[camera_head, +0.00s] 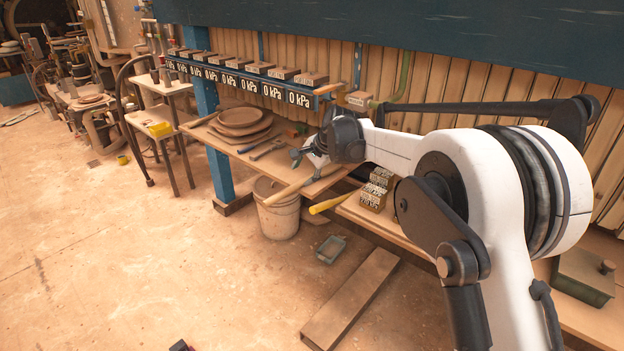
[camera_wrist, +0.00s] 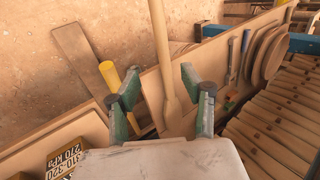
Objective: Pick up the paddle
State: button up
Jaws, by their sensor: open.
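The paddle (camera_wrist: 158,40) is a long pale wooden tool. In the wrist view its shaft runs down from the top edge and widens toward the lower end between my fingers. In the head view the paddle (camera_head: 287,192) lies on the bench with its handle sticking out over the bucket. In the head view my gripper (camera_head: 308,158) is over the bench edge, partly hidden by my wrist.
A yellow-handled tool (camera_head: 330,203) lies to the right, beside labelled blocks (camera_head: 374,192). A bucket (camera_head: 277,208) stands below. A row of kPa gauges (camera_head: 229,80) runs along the wall.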

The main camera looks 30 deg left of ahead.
aim_at(287, 190)
jog(key=b+x, duration=0.1)
jog(key=x, duration=0.7)
jog(key=shift+a+b+x, duration=0.2)
jog(key=shift+b+x, duration=0.35)
jog(key=shift+x, duration=2.05)
jog(key=shift+r, duration=0.15)
grip_shut()
jog(key=shift+r, duration=0.1)
jog(key=shift+r, duration=0.45)
notch_tip(287, 190, up, 4)
jog(key=shift+f+p, duration=0.2)
jog(key=shift+p, duration=0.35)
jog(key=s+d+r+p, duration=0.1)
jog(key=s+d+r, duration=0.1)
jog(key=s+r, duration=0.4)
jog(key=s, duration=0.5)
jog(key=shift+s+r, duration=0.2)
jog(key=shift+s, duration=0.1)
